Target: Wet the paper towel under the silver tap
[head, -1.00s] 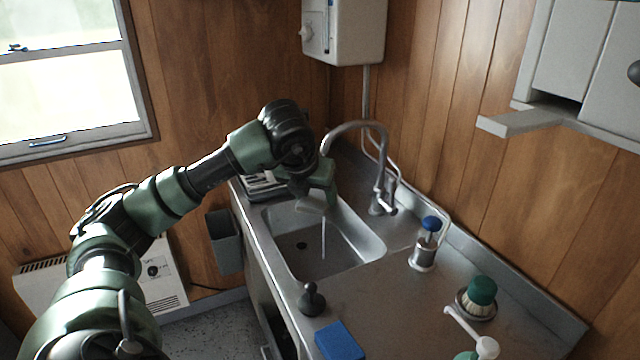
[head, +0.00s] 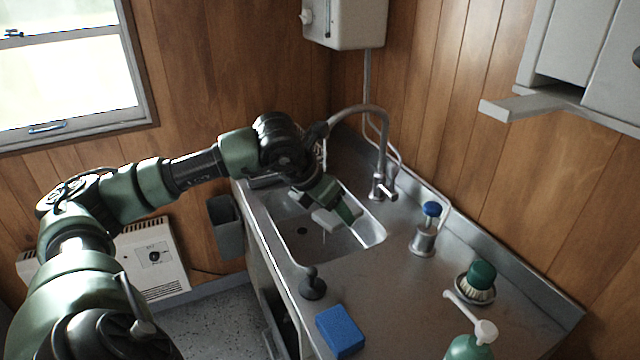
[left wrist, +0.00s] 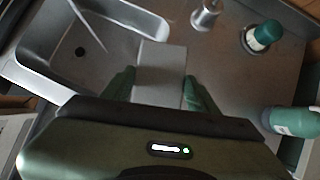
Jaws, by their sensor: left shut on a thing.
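The silver tap (head: 384,150) arches over the steel sink (head: 372,240) at the counter's back. My left gripper (head: 338,212) is over the basin, shut on the pale, flat paper towel (head: 325,220). The left wrist view shows the paper towel (left wrist: 160,62) held between the two green fingers (left wrist: 158,88). A thin pale streak of water shows at the basin's left in that view, apart from the towel. My arm hides part of the spout in the head view. I cannot tell how wet the towel is. My right gripper is not in view.
A black-handled plug (head: 312,284) and a blue sponge (head: 340,331) lie on the front counter. A blue-topped dispenser (head: 424,235), a green brush (head: 480,280) and a green bottle (head: 468,348) stand to the right. A grey bin (head: 225,226) hangs left of the sink.

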